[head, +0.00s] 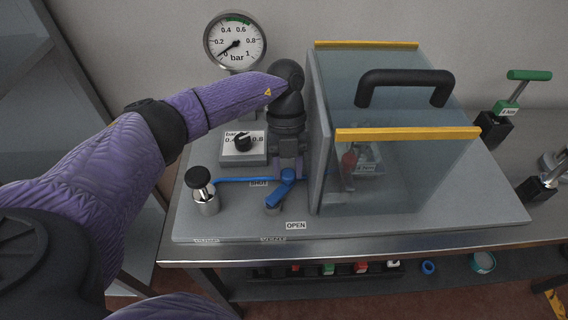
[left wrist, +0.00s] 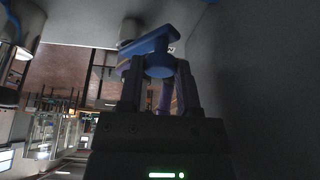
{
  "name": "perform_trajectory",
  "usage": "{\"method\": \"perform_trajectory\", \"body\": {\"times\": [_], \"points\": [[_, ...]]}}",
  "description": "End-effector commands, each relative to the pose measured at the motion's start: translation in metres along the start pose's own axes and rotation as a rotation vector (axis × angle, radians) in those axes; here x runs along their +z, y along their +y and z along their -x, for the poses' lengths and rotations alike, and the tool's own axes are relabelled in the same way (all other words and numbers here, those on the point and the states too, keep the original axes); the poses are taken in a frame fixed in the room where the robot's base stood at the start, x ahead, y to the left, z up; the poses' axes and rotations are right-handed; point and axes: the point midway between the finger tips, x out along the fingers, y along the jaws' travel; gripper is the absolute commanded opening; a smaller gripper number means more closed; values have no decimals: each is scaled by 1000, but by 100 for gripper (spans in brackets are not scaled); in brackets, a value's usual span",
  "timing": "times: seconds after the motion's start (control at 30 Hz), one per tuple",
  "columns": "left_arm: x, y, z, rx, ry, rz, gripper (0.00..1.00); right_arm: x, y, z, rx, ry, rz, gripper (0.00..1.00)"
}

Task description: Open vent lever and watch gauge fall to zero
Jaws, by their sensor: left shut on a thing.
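The blue vent lever (head: 280,192) is on the grey panel between the SHUT label (head: 258,183) and the OPEN label (head: 296,225). Its handle points toward the front left. My left gripper (head: 288,170) reaches down from above and is shut on the lever near its pivot end. The left wrist view shows the blue lever (left wrist: 152,50) between the fingers (left wrist: 160,80). The round gauge (head: 236,42) stands at the back. Its needle points to the lower left, below the 0.2 mark, near the low end. My right gripper is not in view.
A clear chamber (head: 390,160) with a black handle and yellow edges stands close right of my left gripper. A black-topped knob (head: 202,190) is at the panel's left. Green-handled clamp (head: 515,100) is far right.

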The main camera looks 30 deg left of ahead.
Motion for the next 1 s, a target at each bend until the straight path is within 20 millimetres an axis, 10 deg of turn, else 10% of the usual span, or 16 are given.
{"method": "perform_trajectory", "body": {"times": [0.67, 0.7, 0.83, 1.0], "points": [[-2, -3, 0, 19, 0, -52, 0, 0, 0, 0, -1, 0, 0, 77], [-2, -3, 0, 19, 0, -52, 51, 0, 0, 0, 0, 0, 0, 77], [-2, -3, 0, 20, 0, -52, 77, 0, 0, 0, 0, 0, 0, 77], [-2, -2, -1, 20, 0, -51, 77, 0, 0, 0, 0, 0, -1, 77]]}}
